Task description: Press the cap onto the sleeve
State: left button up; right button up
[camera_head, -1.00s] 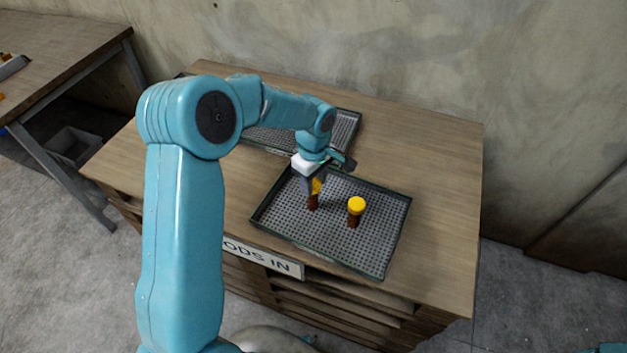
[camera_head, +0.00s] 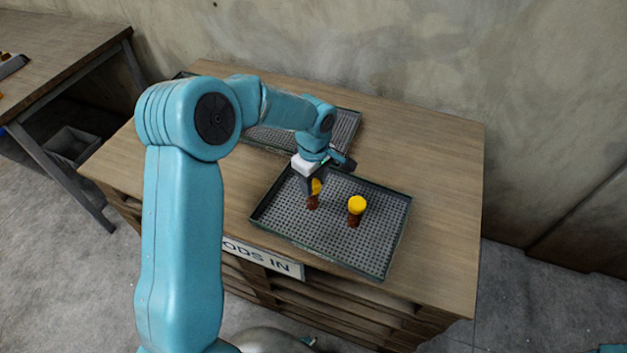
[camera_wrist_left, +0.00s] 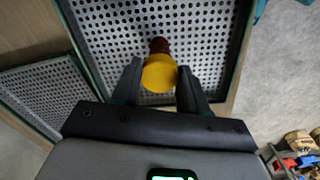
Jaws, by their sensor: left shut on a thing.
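My left gripper (camera_head: 314,187) is over the front perforated tray and is shut on a yellow cap (camera_wrist_left: 159,72). In the head view the cap (camera_head: 316,187) sits at the top of a dark brown sleeve (camera_head: 312,202), partly hidden by a finger. In the left wrist view the brown sleeve (camera_wrist_left: 159,45) shows just beyond the cap. I cannot tell whether the cap is fully seated. My right gripper is not in view.
A second brown sleeve with a yellow cap on it (camera_head: 356,205) stands upright to the right in the same tray (camera_head: 335,262). Another perforated tray (camera_head: 345,132) lies behind on the wooden bench (camera_head: 440,190). The bench's right side is clear.

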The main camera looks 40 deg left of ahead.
pick_arm(q)
jog(key=o, duration=1.6)
jog(key=shift+c, duration=0.2)
jog(key=shift+r+p, duration=1.5)
jog(key=shift+r, duration=1.05)
